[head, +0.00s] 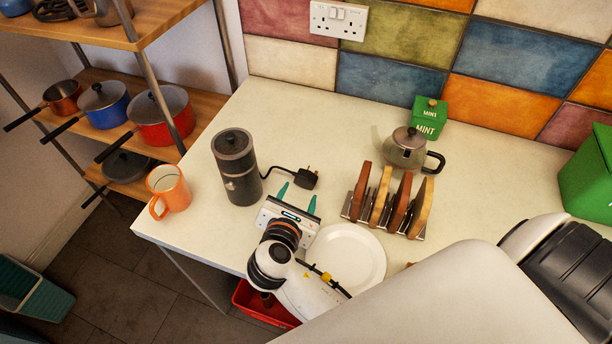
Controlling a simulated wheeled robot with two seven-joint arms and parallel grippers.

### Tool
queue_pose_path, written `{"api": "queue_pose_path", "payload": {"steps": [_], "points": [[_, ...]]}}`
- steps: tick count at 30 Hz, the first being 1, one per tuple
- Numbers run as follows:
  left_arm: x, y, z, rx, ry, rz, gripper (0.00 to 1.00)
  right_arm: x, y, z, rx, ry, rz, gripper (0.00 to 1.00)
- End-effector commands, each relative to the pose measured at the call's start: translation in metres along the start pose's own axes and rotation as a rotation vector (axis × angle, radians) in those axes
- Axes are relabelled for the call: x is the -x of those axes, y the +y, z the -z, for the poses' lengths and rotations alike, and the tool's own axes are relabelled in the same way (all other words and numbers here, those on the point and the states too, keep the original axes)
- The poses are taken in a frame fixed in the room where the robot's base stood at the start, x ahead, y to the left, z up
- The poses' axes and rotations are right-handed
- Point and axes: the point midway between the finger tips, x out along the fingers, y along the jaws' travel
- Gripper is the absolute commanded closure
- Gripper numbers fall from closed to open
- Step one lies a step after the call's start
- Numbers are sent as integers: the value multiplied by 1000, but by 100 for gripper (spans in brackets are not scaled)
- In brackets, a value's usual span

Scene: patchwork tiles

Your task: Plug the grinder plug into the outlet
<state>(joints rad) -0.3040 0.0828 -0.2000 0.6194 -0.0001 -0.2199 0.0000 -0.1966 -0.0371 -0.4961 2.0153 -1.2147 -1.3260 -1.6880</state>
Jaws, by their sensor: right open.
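The dark cylindrical grinder (236,168) stands upright on the counter, left of centre. Its black cord runs right to the black plug (306,179), which lies on the counter with its pins pointing up and away. The white double outlet (338,20) is on the tiled wall at the back, and I see no plug in it. My right gripper (297,197) is open, with its teal fingertips just in front of the plug and pointing toward it. Nothing shows between the fingers. My left gripper is not in view.
A toast rack (391,205) with toast stands right of the plug, near a teapot (407,150) and green mint box (428,118). A white plate (347,258) lies beside my right arm. An orange mug (169,190) sits at the left edge. Counter between plug and wall is clear.

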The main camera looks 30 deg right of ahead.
Motion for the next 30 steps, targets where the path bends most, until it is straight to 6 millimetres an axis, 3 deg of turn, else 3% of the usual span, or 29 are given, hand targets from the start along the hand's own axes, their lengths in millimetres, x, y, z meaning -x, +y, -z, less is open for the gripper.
{"api": "queue_pose_path", "payload": {"steps": [5,15,23,29,30], "points": [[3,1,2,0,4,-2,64,-13,0,1,1,2,0,48],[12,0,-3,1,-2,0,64,-57,1,-3,1,0,1,48],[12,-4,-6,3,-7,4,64,-61,1,-4,0,-2,1,48],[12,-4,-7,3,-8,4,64,-61,1,-4,0,-2,1,77],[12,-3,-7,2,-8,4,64,-61,1,-4,0,-1,1,77]]}}
